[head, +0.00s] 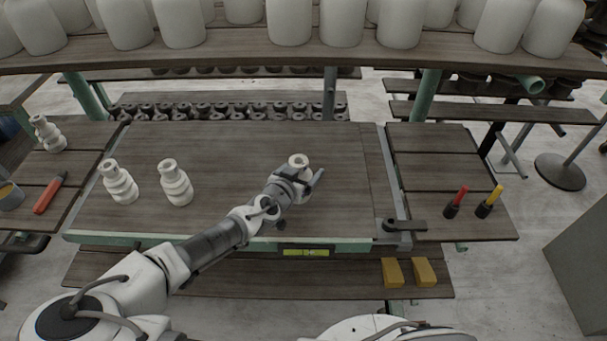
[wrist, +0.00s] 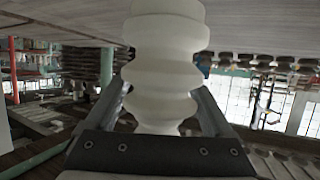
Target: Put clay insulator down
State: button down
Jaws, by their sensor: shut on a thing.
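My gripper (head: 300,183) is shut on a white ribbed clay insulator (head: 299,161) over the right part of the wooden work board (head: 240,140). The wrist view shows the same insulator (wrist: 165,60) between the two fingers (wrist: 165,110), its ribs filling the middle of the picture. In the head view its lower part is hidden by my gripper, so I cannot tell whether it touches the board. Two more white insulators, one at the left (head: 118,181) and one beside it (head: 175,182), stand on the left part of the board.
Another insulator (head: 47,133) stands on the left side table, near a red-handled tool (head: 50,193) and a cup (head: 9,195). A shelf of large white cylinders (head: 288,22) spans the back. Red and yellow-handled tools (head: 489,202) stand at right. The board's middle is clear.

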jog(key=shift+f, duration=0.85)
jog(key=shift+f, duration=0.2)
grip_release()
